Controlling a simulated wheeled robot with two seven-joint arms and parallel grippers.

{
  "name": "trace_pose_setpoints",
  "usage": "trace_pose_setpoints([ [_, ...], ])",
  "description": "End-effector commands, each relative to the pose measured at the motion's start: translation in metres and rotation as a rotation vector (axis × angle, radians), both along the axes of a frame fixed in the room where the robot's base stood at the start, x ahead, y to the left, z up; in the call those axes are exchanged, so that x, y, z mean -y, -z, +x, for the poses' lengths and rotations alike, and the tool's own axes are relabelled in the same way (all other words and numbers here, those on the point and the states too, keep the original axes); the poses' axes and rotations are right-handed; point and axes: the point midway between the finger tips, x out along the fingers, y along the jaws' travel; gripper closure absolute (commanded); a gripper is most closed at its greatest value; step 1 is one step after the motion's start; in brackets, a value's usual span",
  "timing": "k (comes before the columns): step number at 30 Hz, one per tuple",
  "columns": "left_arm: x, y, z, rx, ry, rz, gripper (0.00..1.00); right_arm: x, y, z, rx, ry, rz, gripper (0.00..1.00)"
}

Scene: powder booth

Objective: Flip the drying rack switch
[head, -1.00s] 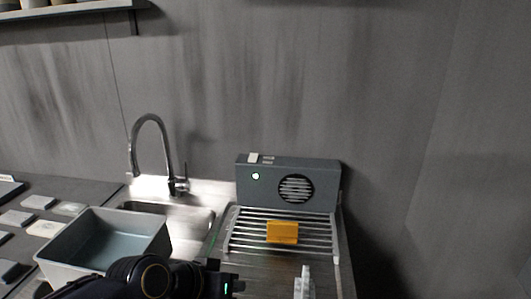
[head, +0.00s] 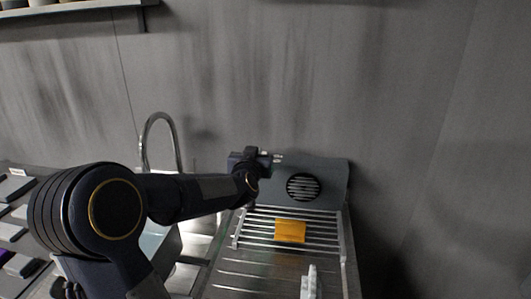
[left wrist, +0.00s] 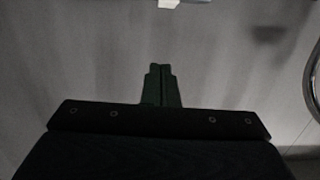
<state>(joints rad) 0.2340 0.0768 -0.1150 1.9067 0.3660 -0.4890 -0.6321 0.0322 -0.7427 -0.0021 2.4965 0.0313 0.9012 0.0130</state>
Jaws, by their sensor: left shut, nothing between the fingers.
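The drying rack (head: 240,232) stands right of the sink, with metal bars and an orange block (head: 290,231) on them. Its grey blower box (head: 332,180) with a round grille is behind the bars. My left arm reaches across from the left, and my left gripper (head: 264,158) is at the box's upper left corner, hiding that part. A small pale piece (head: 278,156) shows beside the gripper, perhaps the switch; its position is unclear. In the left wrist view the fingers (left wrist: 160,72) are shut and empty, with a white piece (left wrist: 168,4) beyond them at the top edge. My right gripper is out of view.
The tap (head: 160,125) and sink are left of the rack, partly behind my arm. A white ridged object (head: 308,282) stands at the front of the rack. A shelf (head: 80,6) hangs at upper left. Several flat pieces lie on the left counter.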

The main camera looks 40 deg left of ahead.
Motion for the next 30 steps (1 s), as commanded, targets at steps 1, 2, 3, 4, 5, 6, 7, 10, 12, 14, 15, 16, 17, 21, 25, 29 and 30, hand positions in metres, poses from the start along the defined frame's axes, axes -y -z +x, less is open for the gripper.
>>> trace_pose_setpoints([
  [1, 0.000, 0.000, 0.000, 0.000, 0.001, 0.000, 1.00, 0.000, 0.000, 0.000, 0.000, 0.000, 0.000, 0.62],
  [2, 0.000, 0.000, 0.001, 0.000, 0.001, 0.000, 1.00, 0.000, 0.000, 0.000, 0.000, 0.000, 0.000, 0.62],
  [3, -0.001, 0.000, 0.002, 0.000, 0.001, 0.000, 1.00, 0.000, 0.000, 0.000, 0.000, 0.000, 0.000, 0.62],
  [4, -0.002, 0.000, 0.004, 0.000, 0.001, 0.000, 1.00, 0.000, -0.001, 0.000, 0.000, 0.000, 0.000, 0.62],
  [5, -0.003, 0.000, 0.006, -0.001, 0.001, -0.001, 1.00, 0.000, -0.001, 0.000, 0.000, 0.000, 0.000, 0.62],
  [6, -0.004, 0.001, 0.010, -0.002, 0.002, -0.001, 1.00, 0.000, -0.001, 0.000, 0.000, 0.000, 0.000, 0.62],
  [7, -0.006, 0.002, 0.013, -0.001, 0.001, 0.000, 1.00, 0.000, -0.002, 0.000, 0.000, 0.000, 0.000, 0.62],
  [10, -0.015, 0.004, 0.028, -0.002, 0.000, -0.001, 1.00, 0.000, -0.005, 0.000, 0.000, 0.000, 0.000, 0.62],
  [12, -0.022, 0.006, 0.041, -0.003, 0.001, -0.001, 1.00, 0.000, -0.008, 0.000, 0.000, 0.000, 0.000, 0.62],
  [14, -0.029, 0.006, 0.053, -0.003, 0.001, -0.002, 1.00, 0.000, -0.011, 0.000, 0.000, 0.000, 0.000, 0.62],
  [15, -0.033, 0.008, 0.061, -0.003, 0.001, -0.001, 1.00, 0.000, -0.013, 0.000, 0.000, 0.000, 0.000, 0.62],
  [16, -0.036, 0.009, 0.066, -0.004, 0.001, -0.001, 1.00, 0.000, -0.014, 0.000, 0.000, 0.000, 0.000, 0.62],
  [17, -0.039, 0.009, 0.072, -0.003, 0.000, -0.001, 1.00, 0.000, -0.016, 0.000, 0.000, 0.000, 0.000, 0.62],
  [21, -0.049, 0.022, 0.089, -0.006, 0.001, -0.003, 1.00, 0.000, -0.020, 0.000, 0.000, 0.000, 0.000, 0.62],
  [25, -0.049, 0.040, 0.090, -0.005, 0.002, -0.003, 1.00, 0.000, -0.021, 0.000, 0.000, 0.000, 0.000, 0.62],
  [29, -0.049, 0.049, 0.091, -0.001, 0.003, -0.004, 1.00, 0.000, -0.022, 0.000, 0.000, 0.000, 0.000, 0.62],
  [30, -0.049, 0.051, 0.091, -0.001, 0.002, -0.003, 1.00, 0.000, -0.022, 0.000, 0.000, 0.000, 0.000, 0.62],
])
